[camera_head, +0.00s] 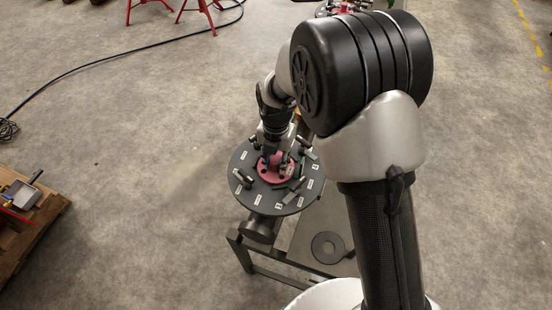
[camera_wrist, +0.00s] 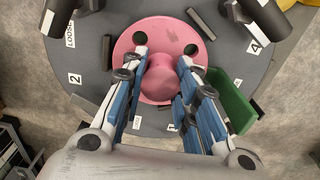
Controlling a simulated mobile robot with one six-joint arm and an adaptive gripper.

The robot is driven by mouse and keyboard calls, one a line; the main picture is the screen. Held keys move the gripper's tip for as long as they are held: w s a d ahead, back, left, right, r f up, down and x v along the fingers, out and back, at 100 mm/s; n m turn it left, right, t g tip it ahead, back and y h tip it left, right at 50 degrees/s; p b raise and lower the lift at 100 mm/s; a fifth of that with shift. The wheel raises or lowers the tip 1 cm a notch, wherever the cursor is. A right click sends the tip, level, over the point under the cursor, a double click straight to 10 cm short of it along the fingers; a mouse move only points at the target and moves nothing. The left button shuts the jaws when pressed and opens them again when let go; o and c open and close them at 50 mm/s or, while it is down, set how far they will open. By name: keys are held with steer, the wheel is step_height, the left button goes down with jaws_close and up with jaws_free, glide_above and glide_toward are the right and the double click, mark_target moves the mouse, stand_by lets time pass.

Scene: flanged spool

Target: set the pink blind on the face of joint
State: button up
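The pink blind (camera_wrist: 165,30) is a round disc with dark holes and a raised knob (camera_wrist: 164,78) in its middle. In the wrist view it lies over the middle of the dark round face of the joint (camera_wrist: 88,62); I cannot tell whether it sits flush. My gripper (camera_wrist: 165,68) has one finger on each side of the knob, with no clear gap, and looks shut on it. In the head view the blind (camera_head: 264,174) shows pink below my gripper (camera_head: 276,160), over the labelled dark face (camera_head: 242,160). The fingers hide part of the disc.
Dark bars and clamp-like black parts (camera_wrist: 255,15) stand around the face's rim. A green block (camera_wrist: 232,98) is close beside the right finger. A dark ring (camera_head: 328,247) lies on the bench below. A wooden pallet (camera_head: 40,225) is at left; the floor between is clear.

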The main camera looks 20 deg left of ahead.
mark_target(276, 159)
steer(key=o, duration=0.5)
step_height(276, 159, up, 12)
stand_by(0.6)
steer(key=s+d+r+m+t, duration=0.1)
steer(key=s+d+r+m, duration=0.2)
steer(key=d+r+m, duration=0.4)
steer(key=s+d+r+m+t, duration=0.1)
steer(key=s+d+r+m, duration=0.2)
steer(key=d+r+m, duration=0.45)
steer(key=s+d+m+t, duration=0.2)
steer(key=s+d+m, duration=1)
steer(key=m, duration=0.8)
steer(key=shift+s+d+f+t, duration=0.2)
steer(key=shift+s+d+t, duration=0.15)
steer(key=shift+s, duration=0.7)
